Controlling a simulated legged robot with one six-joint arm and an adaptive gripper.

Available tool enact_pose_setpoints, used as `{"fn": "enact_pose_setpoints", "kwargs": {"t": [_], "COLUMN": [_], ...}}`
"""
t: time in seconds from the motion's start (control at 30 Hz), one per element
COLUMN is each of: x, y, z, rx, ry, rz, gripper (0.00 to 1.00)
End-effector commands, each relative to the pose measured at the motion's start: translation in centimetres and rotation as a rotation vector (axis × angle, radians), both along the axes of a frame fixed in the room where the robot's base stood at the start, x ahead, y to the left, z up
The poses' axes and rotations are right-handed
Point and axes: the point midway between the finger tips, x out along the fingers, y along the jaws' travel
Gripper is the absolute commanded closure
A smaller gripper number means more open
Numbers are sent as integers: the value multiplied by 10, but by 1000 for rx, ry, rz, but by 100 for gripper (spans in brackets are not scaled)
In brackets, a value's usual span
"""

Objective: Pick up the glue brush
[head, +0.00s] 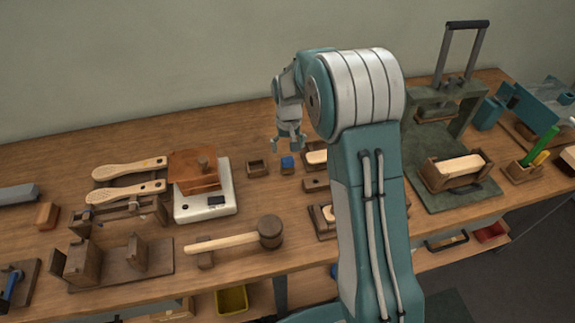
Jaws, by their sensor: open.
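I cannot tell for sure which thing is the glue brush. Green (540,147) and yellow (541,158) handles stick up from a small wooden holder (523,173) at the far right of the bench. My gripper (288,146) is open and empty, fingers down, over the back middle of the bench. A small blue piece (287,162) on a wooden block lies just below it in the picture, and the two look apart. My arm hides part of the bench right of the gripper.
Two wooden paddle-shaped pieces (130,169) rest on a rack at left. A white scale (205,203) carries a wooden box (194,172). A mallet (268,232) lies in front. A dark green press (455,190) holding a pale block stands right. Bare bench shows at back left.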

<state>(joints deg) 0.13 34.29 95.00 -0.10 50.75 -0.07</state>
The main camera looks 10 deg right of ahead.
Motion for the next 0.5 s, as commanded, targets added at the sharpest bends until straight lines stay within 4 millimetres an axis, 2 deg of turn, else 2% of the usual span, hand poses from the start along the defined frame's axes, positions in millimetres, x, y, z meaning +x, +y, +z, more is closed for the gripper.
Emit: {"fn": "enact_pose_setpoints", "kwargs": {"t": [0.1, 0.37, 0.5], "x": [0, 0, 1], "y": [-1, -1, 1], "z": [-20, -39, -59], "rx": [1, 2, 1], "ry": [3, 1, 3], "rz": [0, 0, 0], "gripper": [3, 3, 3]}}
